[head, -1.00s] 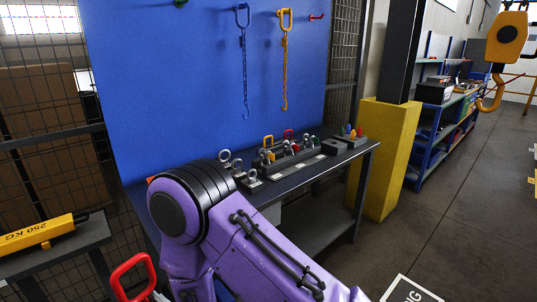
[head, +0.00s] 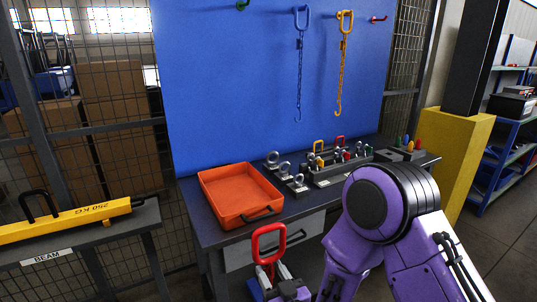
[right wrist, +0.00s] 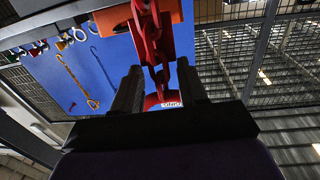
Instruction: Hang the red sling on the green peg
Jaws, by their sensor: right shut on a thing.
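The red sling (head: 268,242) has a big red loop at its top and stands in front of the bench. My right gripper (head: 279,280) is shut on it below the loop. In the right wrist view, red chain links (right wrist: 155,50) run between the two fingers. The sling's lower end is hidden in the head view. The green peg (head: 242,5) sticks out of the blue board near the top edge of the picture, above and left of the sling, and appears empty. My left gripper is not in view.
A blue sling (head: 301,60) and a yellow sling (head: 344,60) hang on the board, right of the green peg. A red peg (head: 378,19) is empty. An orange tray (head: 215,207) and several eyebolts stand on the bench. A yellow beam (head: 70,219) lies at left.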

